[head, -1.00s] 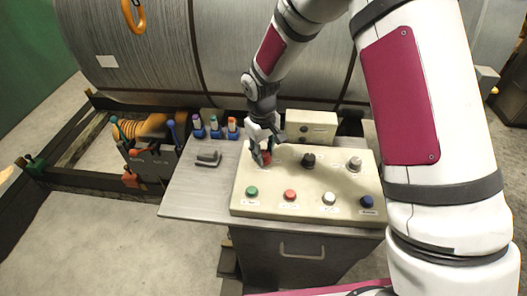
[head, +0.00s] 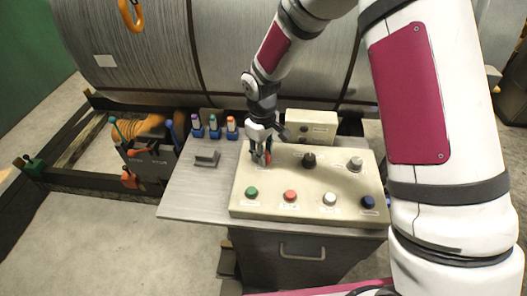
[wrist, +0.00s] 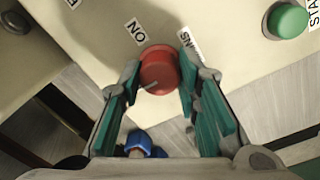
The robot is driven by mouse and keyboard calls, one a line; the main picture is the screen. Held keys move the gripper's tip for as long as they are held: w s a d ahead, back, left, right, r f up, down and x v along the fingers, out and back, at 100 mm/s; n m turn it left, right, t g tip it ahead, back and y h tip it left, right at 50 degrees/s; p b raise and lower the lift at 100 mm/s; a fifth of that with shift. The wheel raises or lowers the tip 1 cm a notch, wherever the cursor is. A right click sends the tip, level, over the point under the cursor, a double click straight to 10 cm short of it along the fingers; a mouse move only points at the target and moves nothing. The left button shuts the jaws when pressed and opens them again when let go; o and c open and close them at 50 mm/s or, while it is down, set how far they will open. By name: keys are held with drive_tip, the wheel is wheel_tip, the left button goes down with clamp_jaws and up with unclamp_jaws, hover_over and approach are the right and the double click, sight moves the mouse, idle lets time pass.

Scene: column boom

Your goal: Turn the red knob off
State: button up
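The red knob (wrist: 158,68) sits on the beige control panel (head: 240,202), at its back left. In the wrist view it is between my two green-padded fingers, which meet its edges on both sides. My gripper (wrist: 159,75) appears shut on it. An ON label (wrist: 137,32) lies beside the knob, and a second label, partly hidden by a finger, is on its other side. A small grey mark shows on the knob's side. In the head view my gripper (head: 261,157) points down over the knob and hides part of it.
Black (head: 309,160) and white (head: 355,164) knobs stand to the right. Green (head: 252,191), red (head: 290,195), white (head: 329,198) and blue (head: 367,202) buttons line the front. A grey block (head: 206,158) and blue holders (head: 214,133) are on the left.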

drive_tip(key=o, duration=0.5)
drive_tip(key=shift+c, duration=0.2)
wheel_tip(320, 180, up, 12)
drive_tip(key=shift+s+a, duration=0.2)
idle(0.3)
